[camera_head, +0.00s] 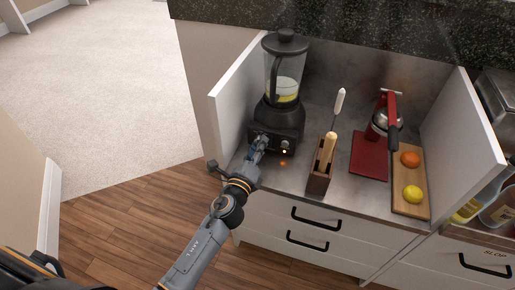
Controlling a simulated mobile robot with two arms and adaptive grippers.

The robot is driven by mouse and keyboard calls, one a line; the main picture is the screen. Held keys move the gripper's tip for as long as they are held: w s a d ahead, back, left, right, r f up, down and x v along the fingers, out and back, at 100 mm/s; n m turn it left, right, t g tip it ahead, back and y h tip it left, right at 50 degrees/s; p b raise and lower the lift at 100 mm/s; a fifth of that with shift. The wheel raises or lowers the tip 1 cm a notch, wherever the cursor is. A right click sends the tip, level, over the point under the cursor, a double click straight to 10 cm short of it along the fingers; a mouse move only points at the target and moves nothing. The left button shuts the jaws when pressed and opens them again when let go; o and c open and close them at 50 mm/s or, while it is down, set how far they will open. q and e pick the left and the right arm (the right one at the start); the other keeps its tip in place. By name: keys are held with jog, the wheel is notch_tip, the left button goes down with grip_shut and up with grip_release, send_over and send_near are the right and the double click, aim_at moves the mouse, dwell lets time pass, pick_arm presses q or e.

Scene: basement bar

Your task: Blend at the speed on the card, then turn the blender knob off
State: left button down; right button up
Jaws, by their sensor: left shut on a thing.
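The black blender (278,125) stands at the back left of the counter, its clear jar (288,80) lidded and holding some yellow stuff low down. A small orange-white light glows on the right of its base front. My left gripper (260,141) is at the left of the base front, shut on the blender knob. The gripper hides the knob, so its setting cannot be read. I cannot make out a speed card in this view. My right gripper is not in view.
A wooden holder with upright utensils (318,183) stands just right of my gripper. Further right are a red citrus press (370,155) and a cutting board (407,203) with an orange and a lemon. White side panels (238,100) flank the counter.

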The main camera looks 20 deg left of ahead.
pick_arm(q)
jog(key=n, duration=0.2)
jog(key=shift+n, duration=1.4)
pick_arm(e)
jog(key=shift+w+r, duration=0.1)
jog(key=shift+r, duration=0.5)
pick_arm(q)
jog(key=c, duration=1)
grip_release()
jog(key=s, duration=1.2)
jog(key=shift+a, duration=0.2)
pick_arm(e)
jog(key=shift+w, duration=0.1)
